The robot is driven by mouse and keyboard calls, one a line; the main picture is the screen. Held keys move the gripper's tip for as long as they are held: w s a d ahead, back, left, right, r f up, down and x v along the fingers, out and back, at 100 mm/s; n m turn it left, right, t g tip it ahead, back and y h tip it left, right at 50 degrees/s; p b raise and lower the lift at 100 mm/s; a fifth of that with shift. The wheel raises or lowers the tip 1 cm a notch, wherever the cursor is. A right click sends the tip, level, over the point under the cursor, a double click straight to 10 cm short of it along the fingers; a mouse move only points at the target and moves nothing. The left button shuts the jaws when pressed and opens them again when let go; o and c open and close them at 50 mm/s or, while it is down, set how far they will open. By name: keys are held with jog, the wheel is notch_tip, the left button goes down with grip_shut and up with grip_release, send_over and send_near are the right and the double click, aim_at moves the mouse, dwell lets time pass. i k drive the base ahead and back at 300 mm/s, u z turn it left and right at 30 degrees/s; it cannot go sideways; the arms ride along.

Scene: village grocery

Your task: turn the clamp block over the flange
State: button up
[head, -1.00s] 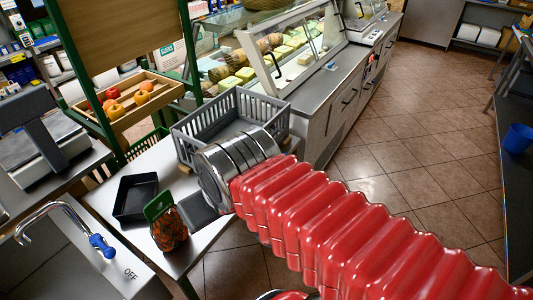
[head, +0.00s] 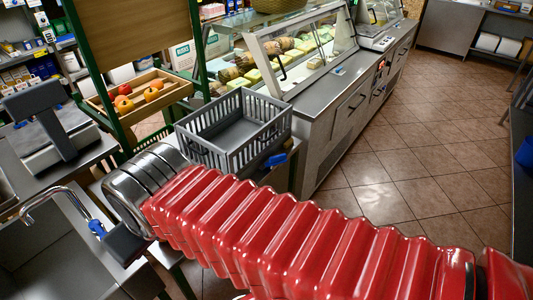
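I cannot make out a clamp block or a flange for certain. A small blue part (head: 276,160) shows at the right end of the grey crate, by the table corner; it is too small to tell what it is. My gripper (head: 126,245) is at the lower left, beside the sink tap, at the end of my red arm. Only a dark block of it shows. Its fingers are hidden or too dark to make out, so I cannot tell whether it is open or holds anything.
A grey slatted crate (head: 238,150) stands on the table behind my arm. A curved tap (head: 45,195) rises over the sink (head: 45,255) at the left. A scale (head: 48,135) and a wooden fruit tray (head: 140,97) stand behind. The tiled floor (head: 430,160) at the right is open.

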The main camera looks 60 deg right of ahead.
aim_at(281, 158)
jog(key=u, duration=1.6)
jog(key=k, duration=1.1)
jog(key=z, duration=1.8)
